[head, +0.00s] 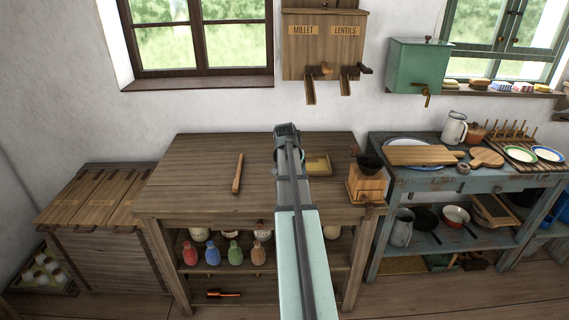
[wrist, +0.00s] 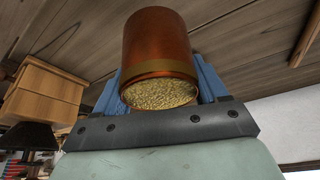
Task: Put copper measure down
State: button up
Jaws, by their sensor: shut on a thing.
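The copper measure (wrist: 157,45) is a copper-coloured cylinder with a paler band at its rim. It is full of yellowish grain (wrist: 160,95). My gripper (wrist: 160,86) is shut on it, with a blue finger on each side. The wrist view looks inverted, with the wooden table (wrist: 240,25) at its top and the measure's open end facing away from the boards. I cannot tell whether its base touches them. In the head view my gripper (head: 288,142) is over the back middle of the wooden table (head: 200,175), and my arm hides the measure.
A wooden rolling pin (head: 238,173) lies left on the table. A shallow yellowish tray (head: 318,165) and a grinder (head: 367,182) stand right of my arm. The millet and lentil dispenser (head: 325,45) hangs on the wall behind. Table boards around the pin are clear.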

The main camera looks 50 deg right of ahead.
jog(key=w+a+r+n+t, duration=0.1)
jog(key=w+a+r+n, duration=0.2)
jog(key=w+r, duration=0.3)
jog(key=n+t+y, duration=0.1)
jog(key=n+y, duration=0.1)
jog(key=n, duration=0.4)
send_over(270, 191)
jog(key=shift+w+f, duration=0.15)
jog(key=shift+f, duration=4.95)
jog(key=o, duration=1.3)
jog(key=shift+f, duration=0.1)
jog(key=shift+o, duration=0.2)
jog(key=v, duration=1.2)
jog(key=shift+s, duration=0.2)
jog(key=shift+w, duration=0.1)
